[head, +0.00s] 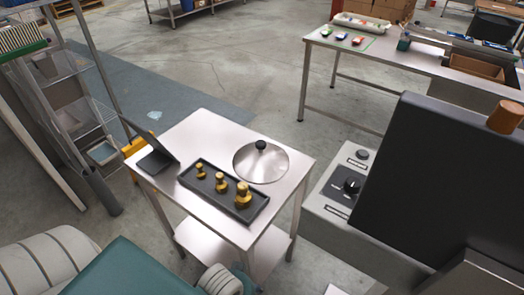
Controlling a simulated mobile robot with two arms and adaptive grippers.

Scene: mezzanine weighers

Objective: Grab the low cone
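The low cone (260,163) is a shallow, shiny metal cone with a black ball knob on top. It sits at the right rear of a small steel table (205,127). A dark tray (246,215) lies in front and to the left of it, holding brass weights (220,182) of different sizes. The cone stands close to the tray's right end, and nothing covers it. Neither of my grippers shows in the head view, so their state is hidden.
A dark tablet-like device (152,161) stands at the table's left corner. A grey control box (350,190) and large black panel (430,180) block the right side. A wire shelf (75,75) stands left. A longer workbench (390,60) is behind, with open floor between.

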